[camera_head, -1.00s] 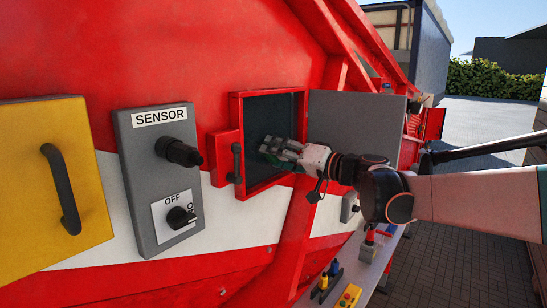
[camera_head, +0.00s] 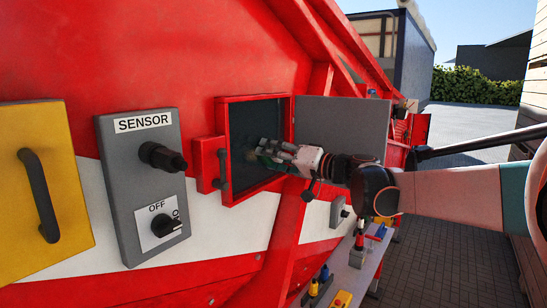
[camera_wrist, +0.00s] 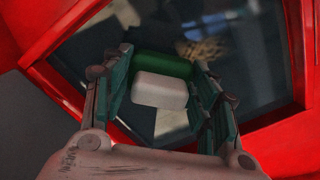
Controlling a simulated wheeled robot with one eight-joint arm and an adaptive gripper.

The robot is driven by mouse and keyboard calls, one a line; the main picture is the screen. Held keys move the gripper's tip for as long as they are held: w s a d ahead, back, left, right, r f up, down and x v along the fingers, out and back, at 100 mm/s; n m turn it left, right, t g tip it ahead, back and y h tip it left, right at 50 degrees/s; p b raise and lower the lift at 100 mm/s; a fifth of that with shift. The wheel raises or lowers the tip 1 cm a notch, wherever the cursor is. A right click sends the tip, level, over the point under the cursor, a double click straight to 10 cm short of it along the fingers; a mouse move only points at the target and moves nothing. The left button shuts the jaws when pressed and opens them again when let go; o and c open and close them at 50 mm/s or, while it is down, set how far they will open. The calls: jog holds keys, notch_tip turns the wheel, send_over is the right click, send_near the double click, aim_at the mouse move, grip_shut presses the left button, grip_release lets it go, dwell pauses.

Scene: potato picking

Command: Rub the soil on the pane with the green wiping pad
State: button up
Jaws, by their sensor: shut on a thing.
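The dark pane (camera_head: 262,119) sits inside a red frame on the red machine wall, and it also fills the wrist view (camera_wrist: 110,45). A brownish patch of soil (camera_wrist: 207,49) shows on the pane beyond the pad, up and to the right in the wrist view. My gripper (camera_head: 264,150) reaches into the frame from the right. In the wrist view its fingers (camera_wrist: 162,85) are shut on the wiping pad, which has a white block (camera_wrist: 160,90) and a green face (camera_wrist: 165,65). I cannot tell whether the pad touches the pane.
A grey door (camera_head: 343,128) stands open at the right of the red frame (camera_head: 283,181). A grey SENSOR box (camera_head: 140,205) with knobs and a yellow panel (camera_head: 65,150) are at left. A shelf (camera_head: 352,275) with small tools lies below.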

aim_at(244, 160)
jog(key=shift+s+a, duration=0.8)
jog(key=shift+s, duration=0.2)
jog(key=shift+s+a, duration=0.8)
jog(key=shift+s, duration=0.25)
jog(key=shift+s+a, duration=0.8)
jog(key=shift+s, duration=0.2)
jog(key=shift+d, duration=0.15)
jog(key=shift+v, duration=2.75)
jog(key=v, duration=0.3)
jog(key=shift+s, duration=0.1)
jog(key=shift+f, duration=0.1)
